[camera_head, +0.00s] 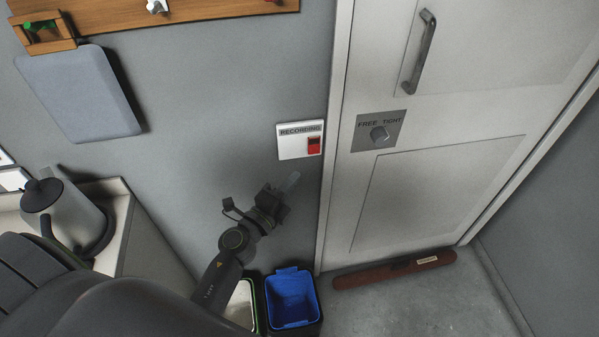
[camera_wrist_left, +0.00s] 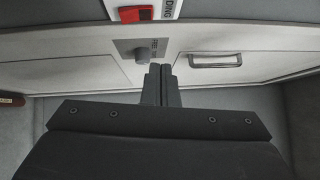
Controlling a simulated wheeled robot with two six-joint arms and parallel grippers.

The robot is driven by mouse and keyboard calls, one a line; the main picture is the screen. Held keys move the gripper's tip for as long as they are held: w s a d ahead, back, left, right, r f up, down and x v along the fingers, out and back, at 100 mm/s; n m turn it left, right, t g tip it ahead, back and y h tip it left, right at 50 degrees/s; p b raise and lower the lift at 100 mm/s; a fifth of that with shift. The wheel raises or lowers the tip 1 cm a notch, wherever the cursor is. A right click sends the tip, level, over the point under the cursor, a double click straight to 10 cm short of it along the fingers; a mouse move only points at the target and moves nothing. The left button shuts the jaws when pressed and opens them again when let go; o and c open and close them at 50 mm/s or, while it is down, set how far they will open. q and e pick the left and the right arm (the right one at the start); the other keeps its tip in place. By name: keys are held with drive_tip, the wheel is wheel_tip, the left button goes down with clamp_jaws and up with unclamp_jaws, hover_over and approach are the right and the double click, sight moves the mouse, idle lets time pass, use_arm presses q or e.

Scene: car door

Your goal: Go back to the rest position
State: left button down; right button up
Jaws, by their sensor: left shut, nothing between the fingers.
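My left gripper (camera_head: 290,184) reaches in from the lower left in the head view, in front of the grey wall and below the red switch. Its fingers are shut and hold nothing. In the left wrist view the two closed fingers (camera_wrist_left: 161,85) point toward the white door (camera_wrist_left: 220,45). The fingertips look clear of the door and the wall, though the exact gap is hard to judge. My right gripper is in neither view.
The white door (camera_head: 440,190) has a handle (camera_head: 420,50) and a knob plate (camera_head: 379,131). A recording switch (camera_head: 300,141) is on the wall. A blue bin (camera_head: 292,299) stands below my gripper. A kettle (camera_head: 62,212) stands on a counter at left. A brown draught stopper (camera_head: 395,270) lies by the door.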

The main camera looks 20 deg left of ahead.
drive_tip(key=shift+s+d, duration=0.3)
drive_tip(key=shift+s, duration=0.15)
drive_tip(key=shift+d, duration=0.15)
